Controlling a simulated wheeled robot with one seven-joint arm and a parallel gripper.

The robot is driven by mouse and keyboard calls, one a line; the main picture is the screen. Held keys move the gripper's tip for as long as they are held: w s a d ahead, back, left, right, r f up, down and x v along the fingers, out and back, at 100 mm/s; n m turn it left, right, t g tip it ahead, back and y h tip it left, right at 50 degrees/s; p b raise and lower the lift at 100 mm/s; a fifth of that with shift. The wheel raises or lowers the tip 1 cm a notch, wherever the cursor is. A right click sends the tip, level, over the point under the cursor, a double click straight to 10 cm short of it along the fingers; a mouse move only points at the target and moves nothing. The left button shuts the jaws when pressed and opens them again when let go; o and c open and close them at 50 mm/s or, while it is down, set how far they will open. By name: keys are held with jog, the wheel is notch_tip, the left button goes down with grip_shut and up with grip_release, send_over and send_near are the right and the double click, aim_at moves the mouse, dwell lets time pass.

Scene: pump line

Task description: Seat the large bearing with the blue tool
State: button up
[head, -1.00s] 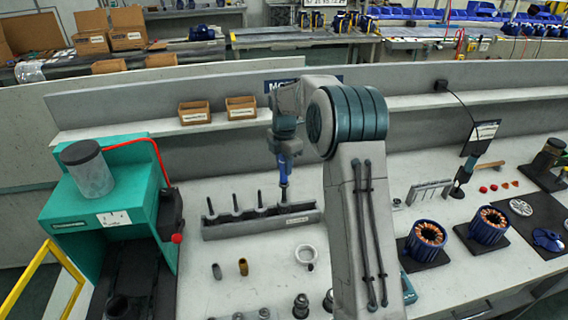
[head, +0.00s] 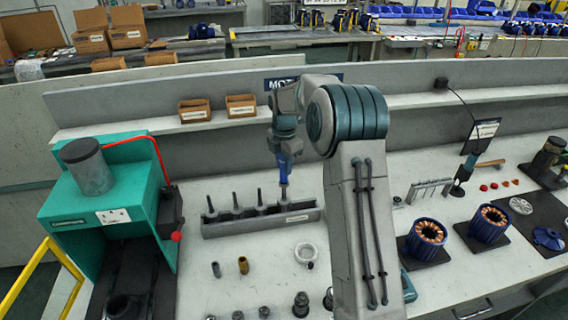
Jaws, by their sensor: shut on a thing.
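My gripper (head: 284,157) is at the right end of the grey tool rack (head: 262,222) on the bench. It is shut on a blue tool (head: 285,170), whose thin dark shaft points down at the rack's last place. I cannot tell whether the shaft's lower end still sits in the rack. Several dark tools (head: 237,201) stand upright in the rack to its left. A pale ring (head: 306,253), perhaps a bearing, lies in front of the rack. Which part is the large bearing I cannot tell.
A green press (head: 120,205) with a red knob stands at the left. Small cylinders (head: 243,265) and dark round parts (head: 301,304) stand at the front. Copper-wound blue motor housings (head: 488,225) are at the right. My arm hides part of the bench's middle.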

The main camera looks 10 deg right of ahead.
aim_at(284, 178)
jog(key=shift+f+b, duration=1.65)
jog(key=shift+f, duration=1.3)
jog(key=shift+f, duration=0.1)
jog(key=shift+r+p, duration=3)
jog(key=shift+r, duration=1.3)
